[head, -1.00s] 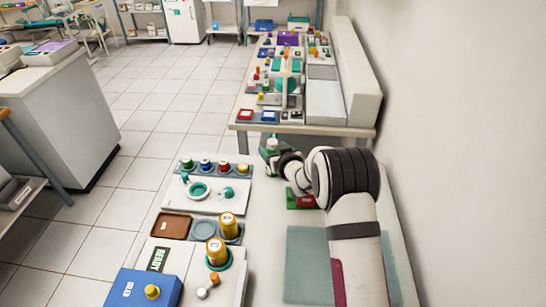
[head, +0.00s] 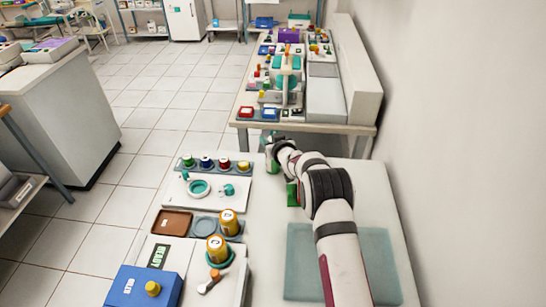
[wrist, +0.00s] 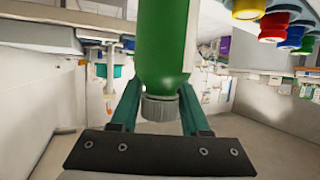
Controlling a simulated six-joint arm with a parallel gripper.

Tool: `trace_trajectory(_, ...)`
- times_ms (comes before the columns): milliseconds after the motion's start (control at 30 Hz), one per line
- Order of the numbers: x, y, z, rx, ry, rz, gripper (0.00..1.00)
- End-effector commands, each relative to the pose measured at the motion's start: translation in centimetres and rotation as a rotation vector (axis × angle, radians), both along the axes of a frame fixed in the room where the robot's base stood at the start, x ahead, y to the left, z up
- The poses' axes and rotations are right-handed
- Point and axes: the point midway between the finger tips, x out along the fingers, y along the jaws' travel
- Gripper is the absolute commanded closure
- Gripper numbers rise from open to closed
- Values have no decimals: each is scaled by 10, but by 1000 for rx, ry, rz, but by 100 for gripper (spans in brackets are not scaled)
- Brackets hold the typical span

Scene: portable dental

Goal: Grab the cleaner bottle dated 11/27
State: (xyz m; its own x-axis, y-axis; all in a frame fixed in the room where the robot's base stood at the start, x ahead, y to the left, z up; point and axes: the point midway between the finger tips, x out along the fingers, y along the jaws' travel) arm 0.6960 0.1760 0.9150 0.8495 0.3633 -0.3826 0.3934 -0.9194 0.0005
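A green bottle (wrist: 164,45) with a grey ribbed cap (wrist: 160,107) fills the middle of the wrist view, which is upside down. The fingers of my gripper (wrist: 160,95) lie against both sides of the bottle near its cap end and appear shut on it. No date is readable on the side that shows.
The near white table (head: 265,250) bears several capped jars (head: 206,162), two orange jars (head: 228,220), a brown tray (head: 171,223) and a blue box (head: 140,288). A green thing (head: 291,194) shows beside my arm. A crowded bench (head: 300,127) stands behind. A wall is at right.

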Motion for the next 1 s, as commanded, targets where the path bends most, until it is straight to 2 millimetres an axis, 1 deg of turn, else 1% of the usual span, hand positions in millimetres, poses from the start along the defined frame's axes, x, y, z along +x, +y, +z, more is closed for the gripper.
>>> trace_trajectory(33, 0, 0, 0, 0, 0, 0, 71)
trace_trajectory(200, 0, 0, 0, 0, 0, 0, 100)
trace_trajectory(1000, 0, 0, 0, 0, -1, 0, 100)
